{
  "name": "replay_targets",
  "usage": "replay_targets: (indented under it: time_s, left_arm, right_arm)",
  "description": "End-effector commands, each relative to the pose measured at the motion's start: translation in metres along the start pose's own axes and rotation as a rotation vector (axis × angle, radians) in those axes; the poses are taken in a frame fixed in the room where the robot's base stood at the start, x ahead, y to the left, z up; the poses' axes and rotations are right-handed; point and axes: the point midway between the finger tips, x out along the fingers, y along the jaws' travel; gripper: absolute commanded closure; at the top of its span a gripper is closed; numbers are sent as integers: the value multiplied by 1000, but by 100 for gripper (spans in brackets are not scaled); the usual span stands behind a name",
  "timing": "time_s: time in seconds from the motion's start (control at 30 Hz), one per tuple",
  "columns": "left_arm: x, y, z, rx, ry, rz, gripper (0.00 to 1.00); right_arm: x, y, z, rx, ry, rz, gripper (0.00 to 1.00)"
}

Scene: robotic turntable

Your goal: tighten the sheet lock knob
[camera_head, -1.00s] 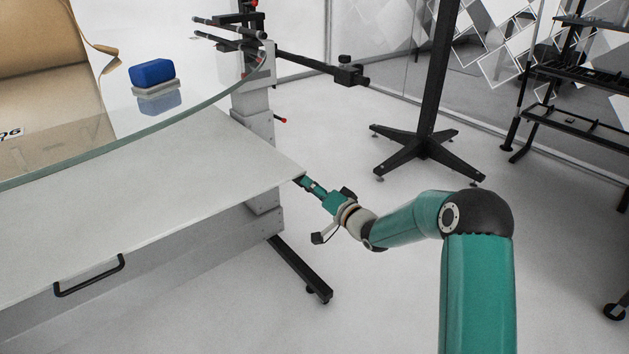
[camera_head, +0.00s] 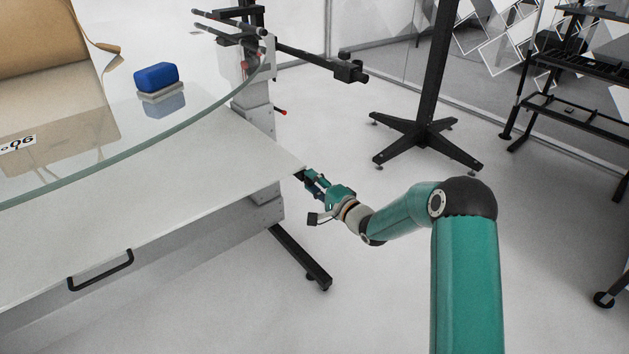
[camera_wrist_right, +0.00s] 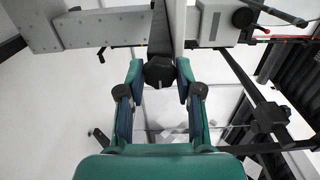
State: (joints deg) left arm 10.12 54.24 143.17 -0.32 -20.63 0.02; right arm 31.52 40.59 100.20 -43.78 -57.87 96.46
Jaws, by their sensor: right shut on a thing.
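A black lock knob (camera_wrist_right: 159,73) sits under the end of a dark bar at the upper middle of the right wrist view. My right gripper (camera_wrist_right: 160,76) has one green fingertip on each side of the knob and is shut on it. In the head view my right gripper (camera_head: 308,178) is at the right corner of the white table leaf (camera_head: 150,190), low at its edge. There the knob is mostly hidden by the gripper and the leaf. My left gripper is not in view.
A glass disc (camera_head: 135,145) lies above the leaf, with a blue eraser-like block (camera_head: 156,77) on it. A black stand (camera_head: 425,130) and a shelf rack (camera_head: 580,120) stand beyond on open floor. A black table foot (camera_head: 302,260) is below the gripper.

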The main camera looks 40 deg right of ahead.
Motion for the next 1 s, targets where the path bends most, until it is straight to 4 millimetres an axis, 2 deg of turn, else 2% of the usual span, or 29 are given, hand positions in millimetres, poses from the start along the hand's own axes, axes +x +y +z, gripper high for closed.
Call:
replay_targets:
  time_s: [0.03,0.37,0.4,0.53,0.87,1.0]
  left_arm:
    - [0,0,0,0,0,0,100]
    - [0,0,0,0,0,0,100]
    - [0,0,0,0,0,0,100]
    - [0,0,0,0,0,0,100]
    - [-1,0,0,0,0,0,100]
    - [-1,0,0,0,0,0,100]
  right_arm:
    - [-2,3,-5,8,12,7,100]
    - [-2,4,-5,11,12,8,100]
    - [-2,4,-5,11,12,8,64]
    - [-2,3,-4,10,9,7,42]
    - [-2,1,-2,7,4,3,42]
    - [-10,2,-2,8,5,5,42]
